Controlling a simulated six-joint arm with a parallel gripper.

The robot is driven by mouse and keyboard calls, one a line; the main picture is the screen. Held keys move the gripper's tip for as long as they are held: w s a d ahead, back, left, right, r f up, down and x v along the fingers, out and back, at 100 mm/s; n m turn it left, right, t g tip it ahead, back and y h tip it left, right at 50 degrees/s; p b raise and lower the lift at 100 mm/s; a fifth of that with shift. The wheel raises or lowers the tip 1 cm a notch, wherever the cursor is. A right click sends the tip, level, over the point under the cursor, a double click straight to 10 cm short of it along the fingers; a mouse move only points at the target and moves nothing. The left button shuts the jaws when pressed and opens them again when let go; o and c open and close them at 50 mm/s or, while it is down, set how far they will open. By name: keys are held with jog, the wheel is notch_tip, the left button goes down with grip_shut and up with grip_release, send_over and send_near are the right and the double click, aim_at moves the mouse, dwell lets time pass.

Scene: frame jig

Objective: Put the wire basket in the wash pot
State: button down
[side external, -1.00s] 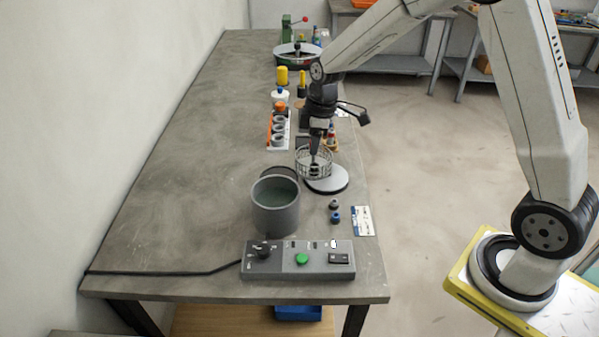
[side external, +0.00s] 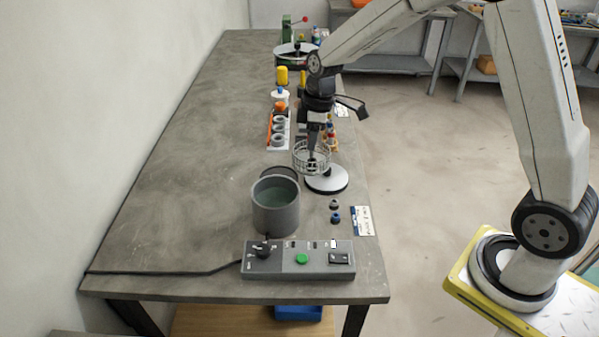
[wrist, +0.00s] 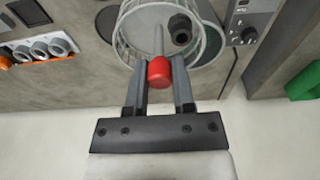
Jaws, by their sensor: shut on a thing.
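The wire basket (side external: 301,158) hangs from my gripper (side external: 312,163), above the edge of a round white pad and behind and to the right of the wash pot. In the wrist view my gripper (wrist: 159,75) is shut on the basket's red-tipped handle (wrist: 159,70). The basket's mesh (wrist: 125,38) shows there too, with a dark nut-like part (wrist: 181,28) inside it. The wash pot (side external: 275,213) is a grey open cylinder with greenish liquid, standing upright on the bench, apart from the basket.
A control box (side external: 298,262) with a green button stands in front of the pot. The round white pad (side external: 328,181) and two small dark fittings (side external: 335,211) are at the right. A rack of grey rings (side external: 279,132) stands behind. The bench's left side is clear.

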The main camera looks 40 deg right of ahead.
jog(key=w+a+r, duration=0.1)
jog(key=w+a, duration=0.1)
jog(key=a, duration=0.7)
jog(key=shift+w+a+r, duration=0.25)
jog(key=shift+w, duration=0.05)
jog(key=shift+f, duration=0.15)
jog(key=shift+f, duration=2.35)
jog(key=shift+f, duration=5)
jog(key=shift+c, duration=1.9)
grip_release()
jog(key=c, duration=0.3)
